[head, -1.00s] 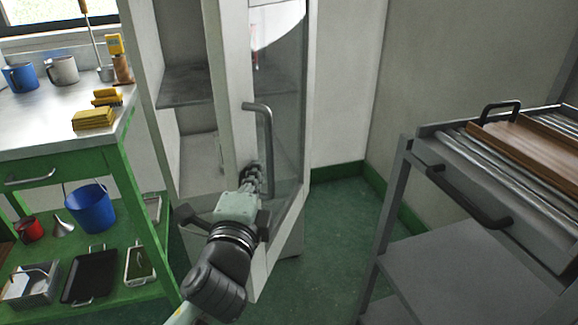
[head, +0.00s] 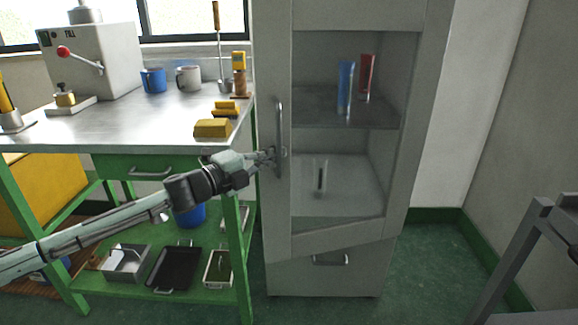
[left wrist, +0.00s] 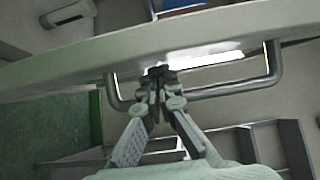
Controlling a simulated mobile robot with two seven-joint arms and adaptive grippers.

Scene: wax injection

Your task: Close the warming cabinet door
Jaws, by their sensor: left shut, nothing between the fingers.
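The warming cabinet door (head: 408,170) is a pale grey frame with a large glass pane. It stands somewhat ajar: its bottom edge runs at a slant to the cabinet body (head: 285,282), with the handle side toward me. The upright bar handle (head: 280,138) is on the door's left side and also shows in the left wrist view (left wrist: 225,90). My left gripper (head: 269,156) is shut and empty at the handle. In the left wrist view its fingertips (left wrist: 158,72) cross the bar near the door frame; I cannot tell whether they touch.
Blue (head: 345,88) and red (head: 366,77) cylinders stand on the shelf behind the glass. A green workbench (head: 130,130) with mugs and yellow blocks stands close on the left, under my left arm. A grey rack (head: 535,235) is at the right. Floor between is clear.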

